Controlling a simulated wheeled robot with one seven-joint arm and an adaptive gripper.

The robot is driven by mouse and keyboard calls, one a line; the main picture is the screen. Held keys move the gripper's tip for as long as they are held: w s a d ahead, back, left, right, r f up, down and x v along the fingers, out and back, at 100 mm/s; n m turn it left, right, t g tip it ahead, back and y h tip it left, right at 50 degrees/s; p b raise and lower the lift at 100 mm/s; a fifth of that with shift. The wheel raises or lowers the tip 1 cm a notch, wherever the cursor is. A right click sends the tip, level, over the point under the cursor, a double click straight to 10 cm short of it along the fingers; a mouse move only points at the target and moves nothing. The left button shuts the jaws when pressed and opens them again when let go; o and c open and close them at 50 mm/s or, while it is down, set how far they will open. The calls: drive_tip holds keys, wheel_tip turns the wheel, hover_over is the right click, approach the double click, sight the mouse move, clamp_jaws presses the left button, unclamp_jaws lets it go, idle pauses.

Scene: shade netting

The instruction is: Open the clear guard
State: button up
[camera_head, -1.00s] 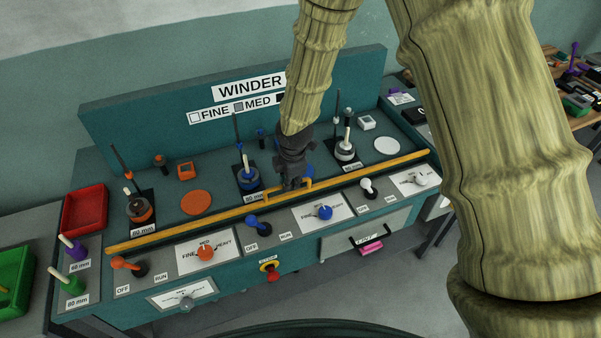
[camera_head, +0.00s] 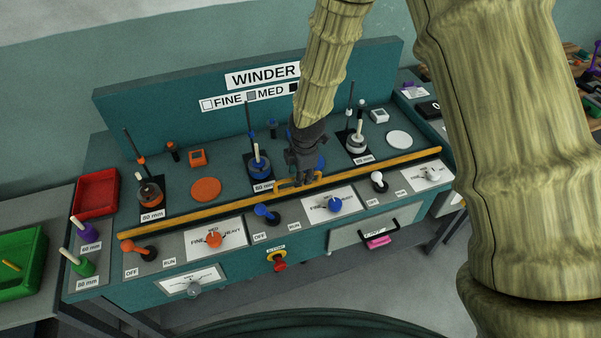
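The clear guard shows as a long yellow bar (camera_head: 210,211) along the front of the teal winder bench. Its see-through panel is hard to make out. A small yellow handle (camera_head: 283,184) stands on the bar near its middle. My dark gripper (camera_head: 300,181) points down at this handle, partly covering it. The fingers look to be at or touching the handle, but I cannot tell whether they close around it. The bar lies low along the front edge of the winder deck, so the guard looks down.
Behind the bar stand spindles with orange, blue (camera_head: 260,168) and white spools. Levers and knobs, including a blue lever (camera_head: 266,213), line the front panel, with a red stop button (camera_head: 278,262) below. A red bin (camera_head: 97,193) and green bin (camera_head: 22,258) are at left.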

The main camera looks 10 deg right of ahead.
wheel_tip(320, 180, up, 12)
drive_tip(key=s, duration=0.2)
drive_tip(key=shift+s+d+f, duration=0.15)
drive_tip(key=shift+d, duration=0.05)
drive_tip(key=shift+a, duration=0.1)
idle(0.6)
